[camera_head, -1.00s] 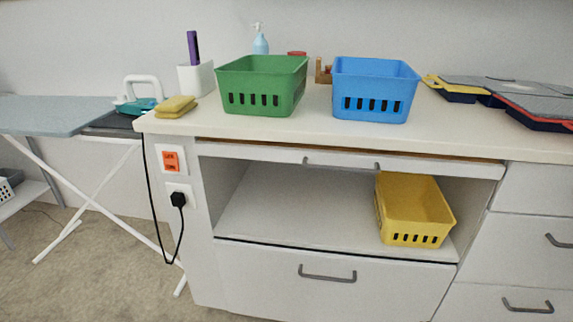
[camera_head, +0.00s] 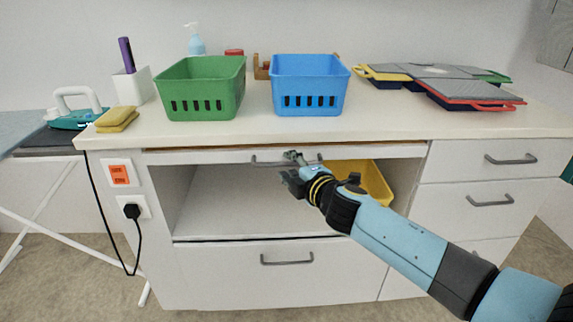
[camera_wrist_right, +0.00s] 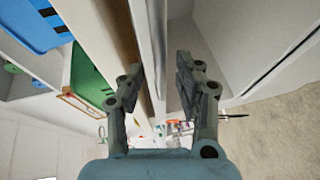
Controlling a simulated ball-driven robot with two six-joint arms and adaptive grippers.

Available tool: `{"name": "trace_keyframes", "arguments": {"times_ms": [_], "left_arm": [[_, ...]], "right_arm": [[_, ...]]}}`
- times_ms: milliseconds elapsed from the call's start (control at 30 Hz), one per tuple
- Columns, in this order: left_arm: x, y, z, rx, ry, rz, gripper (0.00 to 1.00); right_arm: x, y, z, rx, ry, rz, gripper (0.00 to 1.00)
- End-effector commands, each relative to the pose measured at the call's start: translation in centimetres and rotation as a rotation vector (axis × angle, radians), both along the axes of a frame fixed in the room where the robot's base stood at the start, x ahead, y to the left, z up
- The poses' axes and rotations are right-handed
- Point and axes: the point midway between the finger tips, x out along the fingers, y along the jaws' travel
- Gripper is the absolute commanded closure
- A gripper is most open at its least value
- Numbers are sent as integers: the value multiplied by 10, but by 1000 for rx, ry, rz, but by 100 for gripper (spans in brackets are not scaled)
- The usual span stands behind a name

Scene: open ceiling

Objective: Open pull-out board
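The pull-out board (camera_head: 210,157) is a thin white panel just under the countertop, with a grey bar handle (camera_head: 262,161) on its front. It sits flush with the cabinet, above the open shelf. In the head view, my right gripper (camera_head: 289,166) is at the handle and covers its middle. In the right wrist view, my right gripper (camera_wrist_right: 160,65) is open, its fingers spread on either side of a white board edge (camera_wrist_right: 147,40). I cannot tell whether the fingers touch the handle. My left gripper is not in view.
A green basket (camera_head: 201,88) and a blue basket (camera_head: 309,85) stand on the countertop (camera_head: 250,130). A yellow basket (camera_head: 371,180) sits on the open shelf, partly behind my arm. A drawer (camera_head: 230,275) is closed below. Cases lie at right.

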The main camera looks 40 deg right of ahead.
Motion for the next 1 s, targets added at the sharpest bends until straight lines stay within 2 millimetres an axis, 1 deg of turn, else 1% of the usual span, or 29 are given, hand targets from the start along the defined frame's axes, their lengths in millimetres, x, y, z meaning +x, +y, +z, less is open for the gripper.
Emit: {"name": "trace_keyframes", "arguments": {"times_ms": [33,100,200,467,567,733,767,1000], "left_arm": [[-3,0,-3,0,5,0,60],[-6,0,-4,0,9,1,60],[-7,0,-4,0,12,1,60],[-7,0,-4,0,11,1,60],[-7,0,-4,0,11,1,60],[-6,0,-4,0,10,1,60],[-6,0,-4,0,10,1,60],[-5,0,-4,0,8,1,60]], "right_arm": [[7,-1,-2,0,-1,-1,66],[14,-2,-4,-1,0,0,66],[19,-3,-5,0,1,0,66],[20,-3,-4,0,1,1,66],[20,-3,-4,0,1,0,76],[20,-3,-4,0,1,0,98],[20,-3,-4,0,1,0,100],[20,-3,-4,1,0,0,100]]}}
